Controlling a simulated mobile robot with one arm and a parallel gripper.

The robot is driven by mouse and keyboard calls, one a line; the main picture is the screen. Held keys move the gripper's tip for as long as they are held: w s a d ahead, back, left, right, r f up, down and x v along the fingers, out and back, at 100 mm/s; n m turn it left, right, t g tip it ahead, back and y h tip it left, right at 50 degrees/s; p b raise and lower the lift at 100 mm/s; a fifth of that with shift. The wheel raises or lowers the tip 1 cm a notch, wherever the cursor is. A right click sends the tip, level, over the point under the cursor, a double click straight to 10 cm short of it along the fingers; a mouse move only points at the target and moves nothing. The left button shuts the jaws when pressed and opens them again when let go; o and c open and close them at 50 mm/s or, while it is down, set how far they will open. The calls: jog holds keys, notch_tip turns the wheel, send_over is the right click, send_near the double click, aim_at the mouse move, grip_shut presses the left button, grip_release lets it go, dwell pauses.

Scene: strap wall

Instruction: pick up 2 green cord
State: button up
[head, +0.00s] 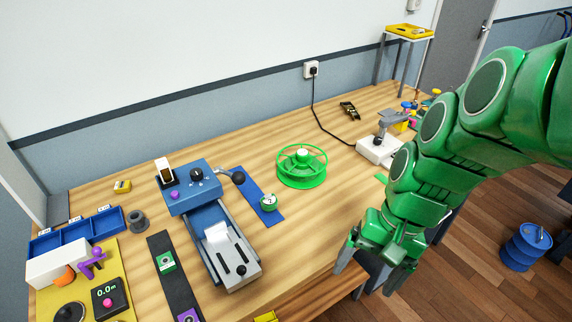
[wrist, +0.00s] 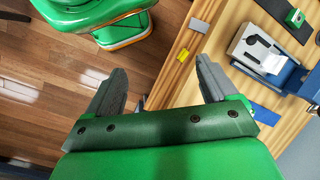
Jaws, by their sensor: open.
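A green spoked reel (head: 302,167) with a pale hub lies on the wooden table in the head view. I cannot tell whether green cord is wound on it, and no separate cord is clear. A small green flat piece (head: 381,178) shows beside my arm, partly hidden by it. My gripper (head: 366,274) is open and empty at the table's front edge, to the right of and nearer than the reel. In the wrist view its two grey fingers (wrist: 160,66) are spread wide with nothing between them; the reel is not seen there.
A blue clamp machine (head: 190,200) stands left of the reel. A white device (head: 378,150) with a black cable is behind my arm. A blue barrel (head: 525,246) stands on the floor.

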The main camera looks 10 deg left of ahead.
jog(key=w+a+f+m+g+y, duration=0.1)
jog(key=w+a+f+m+y, duration=0.15)
jog(key=w+a, duration=0.55)
jog(key=m+t+y, duration=0.2)
jog(key=m+y, duration=0.6)
jog(key=m, duration=0.4)
send_near(274, 199)
jog(key=x, duration=0.3)
jog(key=shift+s+a+r, duration=0.2)
jog(key=shift+s, duration=0.15)
jog(key=shift+a+f, duration=0.2)
jog(key=shift+a, duration=0.05)
jog(key=shift+w+x, duration=0.15)
jog(key=shift+x, duration=1.7)
jog(key=shift+w+x, duration=0.1)
jog(key=shift+x, duration=1.7)
jog(key=shift+d+f, duration=0.1)
jog(key=shift+f, duration=0.05)
jog(key=c, duration=1.1)
